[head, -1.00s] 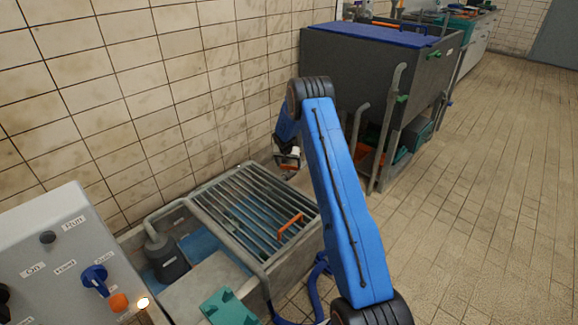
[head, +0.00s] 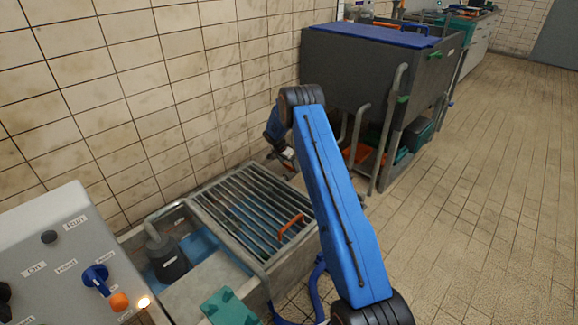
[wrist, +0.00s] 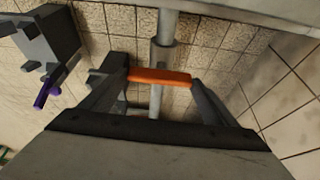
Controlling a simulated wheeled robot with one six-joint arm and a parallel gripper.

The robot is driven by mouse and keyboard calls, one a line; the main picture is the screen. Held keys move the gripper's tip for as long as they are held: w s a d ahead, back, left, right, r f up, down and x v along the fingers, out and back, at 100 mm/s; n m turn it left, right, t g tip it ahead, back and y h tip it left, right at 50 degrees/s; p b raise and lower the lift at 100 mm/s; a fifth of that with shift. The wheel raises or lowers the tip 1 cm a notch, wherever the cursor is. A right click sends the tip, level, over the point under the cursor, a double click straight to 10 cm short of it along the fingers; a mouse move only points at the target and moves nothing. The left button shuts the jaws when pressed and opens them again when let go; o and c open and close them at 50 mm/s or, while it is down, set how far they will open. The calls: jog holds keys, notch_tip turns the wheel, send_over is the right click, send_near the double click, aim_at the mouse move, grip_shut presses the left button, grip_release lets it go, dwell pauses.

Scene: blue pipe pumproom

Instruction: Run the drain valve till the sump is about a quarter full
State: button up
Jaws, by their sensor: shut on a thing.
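An orange lever (wrist: 160,76) crosses a grey vertical pipe (wrist: 168,25) in the wrist view; it looks like the drain valve's handle. My gripper (wrist: 161,82) has its fingers at the lever's two ends and is shut on it. In the head view my gripper (head: 287,158) is at the wall behind my blue arm, beyond the sump's far end, and the lever cannot be made out there. The sump (head: 183,203) is a concrete pit, partly covered by a bar grate (head: 245,210). Blue shows inside it; I cannot read a water level.
A dark pump (head: 168,262) stands in the sump's open left part. A control panel (head: 60,265) with a blue knob (head: 96,279) is at lower left. A large grey tank (head: 370,75) stands behind. The tiled floor at right is clear.

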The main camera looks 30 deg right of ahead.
dwell(0.4)
jog(key=o, duration=1)
jog(key=shift+o, duration=0.2)
jog(key=v, duration=1.7)
jog(key=shift+r, duration=0.2)
